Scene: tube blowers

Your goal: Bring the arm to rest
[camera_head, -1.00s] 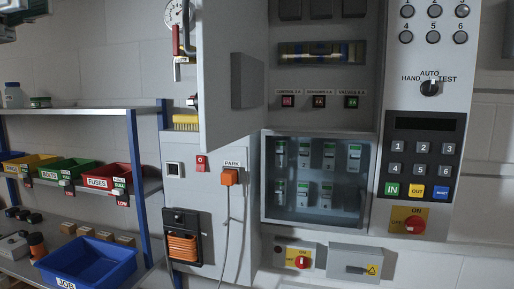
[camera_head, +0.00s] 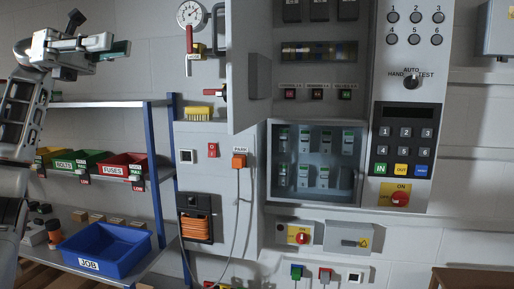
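My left arm comes in at the left edge, raised in front of the shelves. Its gripper (camera_head: 112,46) points right at the upper left, in front of the bare wall. It is apart from the shelf and the cabinet, and I see no object in it. The angle does not show whether its fingers are open or shut. My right arm and gripper are out of view.
The grey cabinet's door (camera_head: 241,70) stands open. An orange plug (camera_head: 239,161) hangs on the panel beside it. A keypad panel (camera_head: 405,145) is at the right. A blue JOB bin (camera_head: 105,251) and a red fuses bin (camera_head: 124,166) sit on the shelves.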

